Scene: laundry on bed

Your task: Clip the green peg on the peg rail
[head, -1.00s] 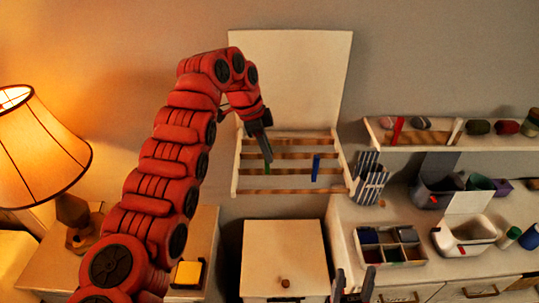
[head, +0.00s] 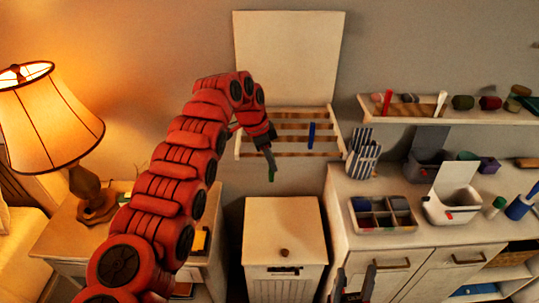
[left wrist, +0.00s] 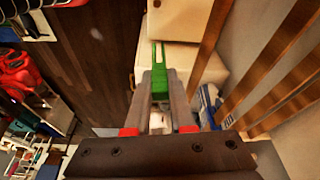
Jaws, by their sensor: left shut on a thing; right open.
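The peg rail (head: 327,154) is a pale wooden frame on the wall with several brown crossbars. A blue peg (head: 311,135) stands upright on it. My left gripper (head: 269,160) is shut on the green peg (head: 270,176), just below the rail's lowest bar in the head view. In the left wrist view the green peg (left wrist: 158,78) sticks out between the fingertips, its two prongs pointing away. The rail's bars (left wrist: 270,75) run at the right there, apart from the peg. My right gripper (head: 355,282) is open and empty at the bottom of the head view.
A white hamper (head: 284,235) stands below the rail. A lit lamp (head: 50,120) is on the left bedside table. A striped holder (head: 362,152), a divided box (head: 384,215) and a white bin (head: 452,207) stand on the right cabinet. A shelf (head: 450,117) hangs above.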

